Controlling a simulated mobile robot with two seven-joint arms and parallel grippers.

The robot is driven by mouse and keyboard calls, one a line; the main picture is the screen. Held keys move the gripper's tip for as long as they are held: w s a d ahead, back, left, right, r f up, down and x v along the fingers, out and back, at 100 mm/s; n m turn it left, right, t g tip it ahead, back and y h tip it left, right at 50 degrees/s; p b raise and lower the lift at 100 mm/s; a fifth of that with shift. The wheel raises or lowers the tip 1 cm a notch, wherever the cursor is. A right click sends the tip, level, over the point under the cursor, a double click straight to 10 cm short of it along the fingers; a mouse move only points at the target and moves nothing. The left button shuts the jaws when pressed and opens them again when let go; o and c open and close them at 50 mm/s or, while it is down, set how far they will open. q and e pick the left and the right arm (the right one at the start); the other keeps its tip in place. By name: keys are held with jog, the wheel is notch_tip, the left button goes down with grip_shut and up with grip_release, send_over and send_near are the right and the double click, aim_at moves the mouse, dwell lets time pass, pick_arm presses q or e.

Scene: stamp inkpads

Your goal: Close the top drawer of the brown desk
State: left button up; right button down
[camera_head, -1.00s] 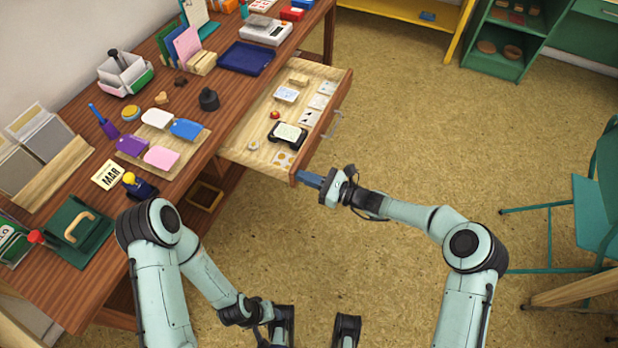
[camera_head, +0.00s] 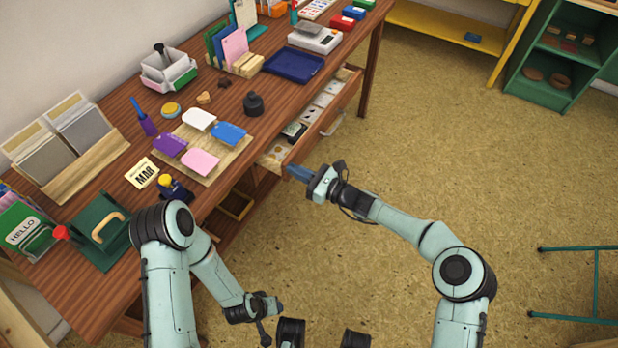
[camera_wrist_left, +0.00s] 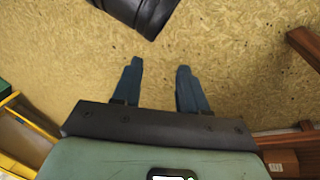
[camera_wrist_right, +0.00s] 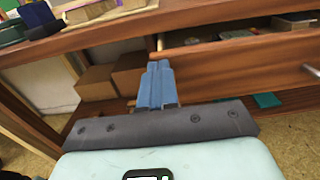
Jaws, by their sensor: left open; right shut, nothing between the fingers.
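The brown desk (camera_head: 75,283) runs along the left of the head view. Its top drawer (camera_head: 325,121) is partly open, with a strip of its inside showing and small items in it. The drawer front also shows in the right wrist view (camera_wrist_right: 240,66). My right gripper (camera_head: 290,170) is shut and empty, with its blue fingertips at the near end of the drawer front; in the right wrist view (camera_wrist_right: 157,68) they overlap that end, and contact is hard to tell. My left gripper (camera_wrist_left: 160,70) is open and empty above the floor.
A green shelf (camera_head: 550,70) stands at the back right.

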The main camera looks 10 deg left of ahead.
aim_at(275, 160)
jog(key=x, duration=0.1)
jog(key=b+x, duration=0.1)
jog(key=x, duration=0.1)
jog(key=shift+w+a+f+b, duration=0.1)
jog(key=shift+a+f+b, duration=0.15)
jog(key=shift+b, duration=0.1)
pick_arm(q)
jog(key=s+a+f+g+b, duration=0.1)
jog(key=s+a+f+b, duration=0.1)
jog(key=f, duration=0.4)
jog(key=shift+s+a+f+n+g, duration=0.15)
jog(key=shift+s+f+n+g, duration=0.2)
jog(key=shift+s, duration=0.35)
pick_arm(e)
jog(key=x, duration=0.4)
jog(key=shift+r, duration=0.15)
jog(key=shift+d, duration=0.1)
